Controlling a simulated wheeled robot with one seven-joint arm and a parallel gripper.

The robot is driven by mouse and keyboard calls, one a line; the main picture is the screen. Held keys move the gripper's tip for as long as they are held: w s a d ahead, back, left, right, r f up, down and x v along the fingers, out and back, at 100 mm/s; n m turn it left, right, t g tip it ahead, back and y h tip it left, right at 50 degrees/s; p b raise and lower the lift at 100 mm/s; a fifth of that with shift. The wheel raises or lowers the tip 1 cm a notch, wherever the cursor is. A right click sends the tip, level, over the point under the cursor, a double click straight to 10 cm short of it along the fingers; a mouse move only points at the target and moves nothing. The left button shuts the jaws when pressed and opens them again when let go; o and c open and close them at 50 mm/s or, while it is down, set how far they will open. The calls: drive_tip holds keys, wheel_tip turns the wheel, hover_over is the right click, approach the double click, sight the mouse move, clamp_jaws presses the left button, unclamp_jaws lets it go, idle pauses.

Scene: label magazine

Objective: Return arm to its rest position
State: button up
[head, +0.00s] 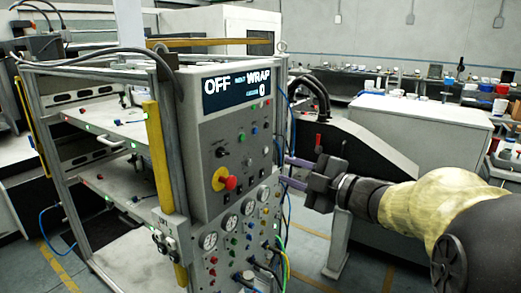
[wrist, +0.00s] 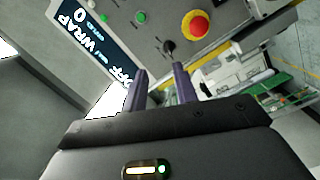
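My arm (head: 425,205) reaches in from the right in the head view, with a yellowish cover over its middle part. My gripper (head: 287,172) points left, beside the right edge of the grey control panel (head: 205,130). In the wrist view its two purple fingers (wrist: 160,82) stand apart with nothing between them. Beyond the fingertips the panel shows a black knob (wrist: 169,47) and a red emergency button on a yellow base (wrist: 195,24). The fingers look clear of the panel face, though the exact distance is hard to tell.
The panel's display (head: 237,88) reads "OFF" and "WRAP". Gauges (head: 229,223) and hoses (head: 285,262) sit below it. A metal frame with shelves (head: 110,125) stands left. A dark machine housing (head: 345,145) and a white cabinet (head: 425,125) stand behind my arm.

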drive_tip(key=d+f+m+h+p, duration=0.55)
drive_tip(key=f+m+h, duration=0.35)
drive_tip(key=m+h, duration=0.4)
drive_tip(key=s+a+f+m+g+p, duration=0.1)
drive_tip(key=s+f+m+g, duration=0.3)
drive_tip(key=s, duration=0.4)
drive_tip(key=s+a+f+m+g+p, duration=0.1)
drive_tip(key=s+f+m+g, duration=0.3)
drive_tip(key=s, duration=0.5)
wheel_tip(320, 180, down, 3)
drive_tip(key=shift+r+m+g+p, duration=0.25)
drive_tip(key=shift+g+p, duration=0.5)
drive_tip(key=shift+g, duration=0.45)
